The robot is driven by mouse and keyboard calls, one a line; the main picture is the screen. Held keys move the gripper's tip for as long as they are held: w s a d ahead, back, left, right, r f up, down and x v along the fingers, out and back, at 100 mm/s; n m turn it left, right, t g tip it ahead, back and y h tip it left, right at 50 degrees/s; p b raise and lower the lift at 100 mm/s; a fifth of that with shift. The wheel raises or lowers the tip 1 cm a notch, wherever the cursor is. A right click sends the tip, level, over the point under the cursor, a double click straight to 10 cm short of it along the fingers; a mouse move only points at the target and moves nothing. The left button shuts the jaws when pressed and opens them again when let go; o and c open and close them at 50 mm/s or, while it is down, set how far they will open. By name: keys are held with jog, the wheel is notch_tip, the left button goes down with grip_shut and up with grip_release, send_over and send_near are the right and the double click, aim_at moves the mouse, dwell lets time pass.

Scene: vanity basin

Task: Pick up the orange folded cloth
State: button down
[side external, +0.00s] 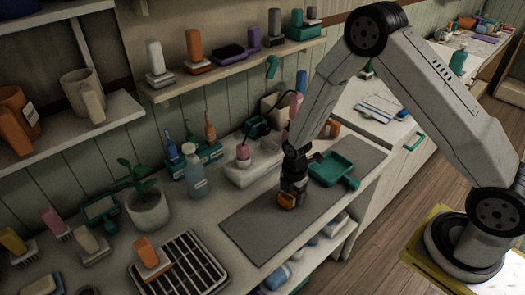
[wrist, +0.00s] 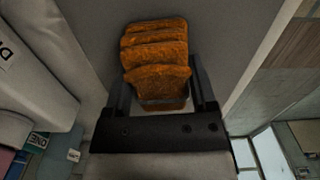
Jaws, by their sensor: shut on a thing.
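The orange folded cloth (wrist: 156,52) is a small stack of rough orange folds. In the wrist view it sits between the two fingers of my gripper (wrist: 162,100), which is shut on it. In the side external view my gripper (side external: 292,192) points down over the grey mat (side external: 250,228), with the orange cloth (side external: 287,201) at its tip. The fingers hide part of the cloth. I cannot tell whether the cloth touches the mat or is just above it.
A teal tray (side external: 331,168) with a handle lies just right of my gripper. A white basin (side external: 245,172) stands behind it. A spray bottle (side external: 194,170), a potted plant (side external: 148,208) and a black drying rack (side external: 180,268) are to the left. Most of the mat is bare.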

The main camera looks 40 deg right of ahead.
jog(key=shift+r, duration=0.2)
jog(key=shift+r, duration=0.85)
jog(key=s+r, duration=1.1)
jog(key=s, duration=0.3)
jog(key=shift+d, duration=0.1)
jog(key=shift+c, duration=2.1)
grip_release()
grip_shut()
